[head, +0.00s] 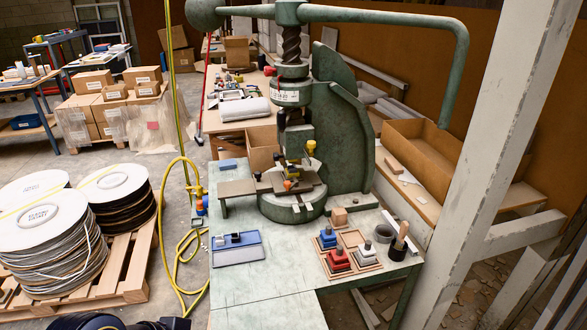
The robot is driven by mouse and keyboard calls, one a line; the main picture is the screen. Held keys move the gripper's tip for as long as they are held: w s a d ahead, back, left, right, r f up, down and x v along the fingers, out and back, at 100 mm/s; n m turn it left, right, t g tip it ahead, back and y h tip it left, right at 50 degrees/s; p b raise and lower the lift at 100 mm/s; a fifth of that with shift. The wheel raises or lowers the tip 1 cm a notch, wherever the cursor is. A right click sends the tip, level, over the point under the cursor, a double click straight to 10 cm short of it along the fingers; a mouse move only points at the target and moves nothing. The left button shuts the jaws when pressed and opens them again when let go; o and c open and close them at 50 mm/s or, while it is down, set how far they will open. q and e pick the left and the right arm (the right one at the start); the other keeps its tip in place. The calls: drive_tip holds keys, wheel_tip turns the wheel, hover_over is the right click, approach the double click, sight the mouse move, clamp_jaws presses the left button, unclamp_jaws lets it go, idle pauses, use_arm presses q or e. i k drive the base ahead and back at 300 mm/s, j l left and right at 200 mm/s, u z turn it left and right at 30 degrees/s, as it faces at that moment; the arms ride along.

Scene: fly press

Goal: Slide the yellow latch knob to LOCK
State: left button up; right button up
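The green fly press (345,130) stands on the pale green bench, with its screw and curved handle arm above. A small yellow knob (311,147) shows at the right of the press, just below the ram and in front of the frame. I take it to be the latch knob. It is too small to read any LOCK marking or its exact setting. Small yellow, black and orange-red parts (291,177) sit on the press bed beside it. Neither gripper shows. A dark rounded shape at the bottom left edge may be part of my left arm; no fingers can be made out.
On the bench (265,290) are a blue-rimmed tray (237,254), red, blue and grey blocks in wooden trays (346,262), and a cup with a handled tool (399,242). A yellow hose (178,270) hangs left. A white post (480,170) stands right. The bench front is clear.

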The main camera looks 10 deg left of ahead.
sight(311, 145)
drive_tip(key=i+l, duration=0.1)
drive_tip(key=l, duration=0.3)
drive_tip(key=i+l+z, duration=0.1)
drive_tip(key=l, duration=0.25)
drive_tip(key=i+l, duration=0.15)
drive_tip(key=l, duration=0.25)
